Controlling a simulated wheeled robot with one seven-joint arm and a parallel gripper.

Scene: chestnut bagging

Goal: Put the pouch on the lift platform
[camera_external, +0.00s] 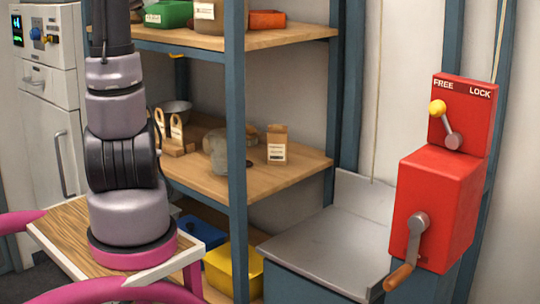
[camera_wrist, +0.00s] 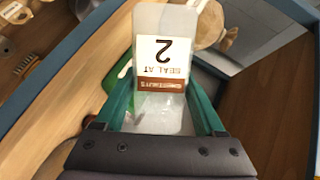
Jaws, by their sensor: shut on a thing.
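The pouch (camera_wrist: 152,20) is pale and translucent, with a white label reading "SEAL AT 2" and a brown band. It stands between the green fingers of my gripper (camera_wrist: 160,80) in the wrist view, and the fingers are shut on it. My gripper and the held pouch are outside the external view, where my arm rises out of the top edge. The lift platform (camera_external: 335,232) is a bare grey metal tray with a raised back, right of the shelves in the external view.
A red winch box (camera_external: 436,210) with a crank (camera_external: 416,225) stands right of the platform. Its yellow-knobbed lever (camera_external: 438,108) leans toward FREE. The wooden shelf (camera_external: 285,172) holds a brown paper bag (camera_external: 277,145). A blue post (camera_external: 236,190) stands between my arm and the platform.

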